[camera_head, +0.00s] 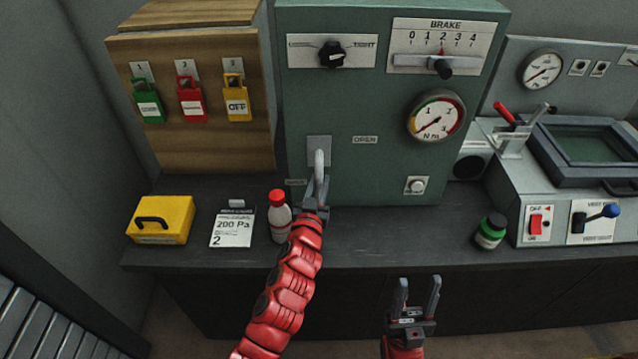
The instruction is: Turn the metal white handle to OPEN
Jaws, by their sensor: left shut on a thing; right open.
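The white metal handle (319,162) is on the lower left of the green machine's front panel. It points down from its grey mounting plate (318,146). An OPEN label (365,140) is to the right of the handle, and another label (296,182), too small to read, is at its lower left. My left gripper (318,188) is shut on the lower part of the handle, and its fingers partly hide the handle's end. My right gripper (416,296) is open and empty, in front of the bench and below its front edge.
A white bottle with a red cap (279,214) stands close to my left gripper's left side. A notice card (233,228) and a yellow box (161,220) are further left. A green-capped jar (490,231) stands right on the bench. The bench between gripper and jar is clear.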

